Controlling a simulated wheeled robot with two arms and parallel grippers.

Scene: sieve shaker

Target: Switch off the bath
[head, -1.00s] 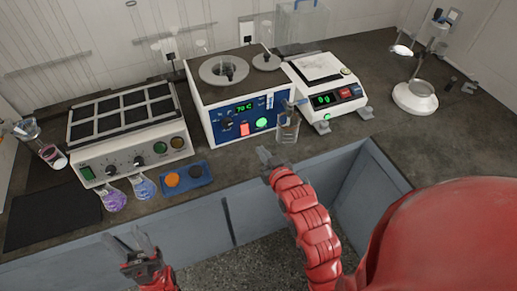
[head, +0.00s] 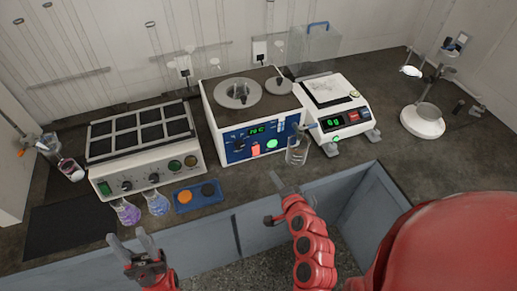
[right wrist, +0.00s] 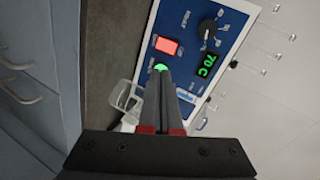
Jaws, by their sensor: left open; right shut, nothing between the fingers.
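The bath (head: 225,122) is a white unit with a blue front panel, standing at the back middle of the bench. Its green display reads about 70 C, and it also shows in the right wrist view (right wrist: 207,66). A lit red switch (head: 256,151) and a round green light (head: 272,144) are on the panel. In the right wrist view the red switch (right wrist: 166,46) is just beyond the fingertips. My right gripper (head: 276,180) is shut and empty, in front of the panel and apart from it. My left gripper (head: 134,238) is open and empty in front of the bench.
A glass beaker (head: 297,152) stands close by the bath's right front corner. A balance (head: 338,105) is to its right. A white block unit (head: 145,150), flasks (head: 157,203) and a blue tray (head: 208,203) are to its left.

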